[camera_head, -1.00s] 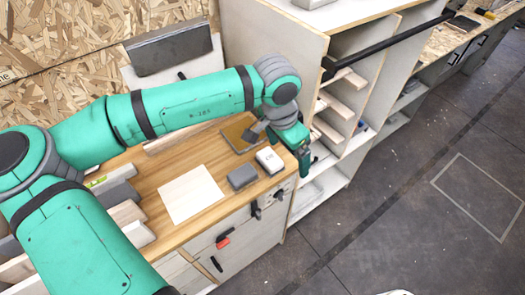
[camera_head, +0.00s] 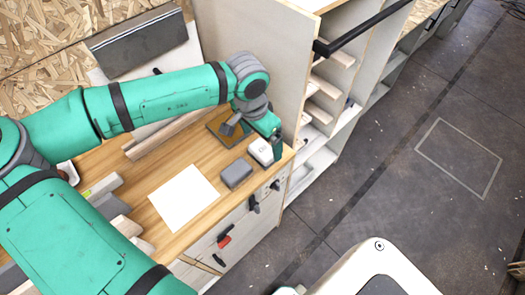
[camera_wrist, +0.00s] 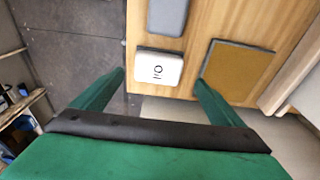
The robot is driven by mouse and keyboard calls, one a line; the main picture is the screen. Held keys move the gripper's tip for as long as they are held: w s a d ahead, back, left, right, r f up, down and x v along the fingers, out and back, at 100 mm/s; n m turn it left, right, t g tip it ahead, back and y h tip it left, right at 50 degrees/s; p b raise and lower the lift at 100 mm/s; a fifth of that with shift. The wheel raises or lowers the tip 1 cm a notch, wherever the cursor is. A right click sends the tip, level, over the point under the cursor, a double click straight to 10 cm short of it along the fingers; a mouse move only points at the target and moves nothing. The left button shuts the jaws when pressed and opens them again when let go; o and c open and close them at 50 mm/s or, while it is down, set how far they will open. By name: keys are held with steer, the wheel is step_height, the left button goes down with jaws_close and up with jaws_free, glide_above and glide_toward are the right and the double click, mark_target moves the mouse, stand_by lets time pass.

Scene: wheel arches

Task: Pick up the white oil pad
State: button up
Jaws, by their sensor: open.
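The white oil pad (camera_head: 261,152) is a small white block with dark lettering, lying on the wooden worktop near its right front corner. In the wrist view the pad (camera_wrist: 158,67) lies ahead, between the lines of my two green fingers. My gripper (camera_wrist: 160,80) is open and empty. In the head view my gripper (camera_head: 268,136) is just behind and right of the pad, with one finger close beside it. The other finger is hard to make out there. I cannot tell the exact height of the fingers above the worktop.
A grey block (camera_head: 236,173) sits left of the white pad. A brown, dark-edged square board (camera_wrist: 237,70) lies on its other side. A white sheet (camera_head: 184,198) lies on the worktop. An open shelf unit (camera_head: 330,110) stands to the right, close to my gripper.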

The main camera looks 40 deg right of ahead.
mark_target(263, 149)
steer(key=f, duration=0.3)
steer(key=shift+s+f, duration=0.2)
steer(key=shift+f, duration=0.1)
steer(key=shift+d+f, duration=0.1)
steer(key=shift+f, duration=0.5)
steer(key=shift+c, duration=0.3)
steer(key=c, duration=1.1)
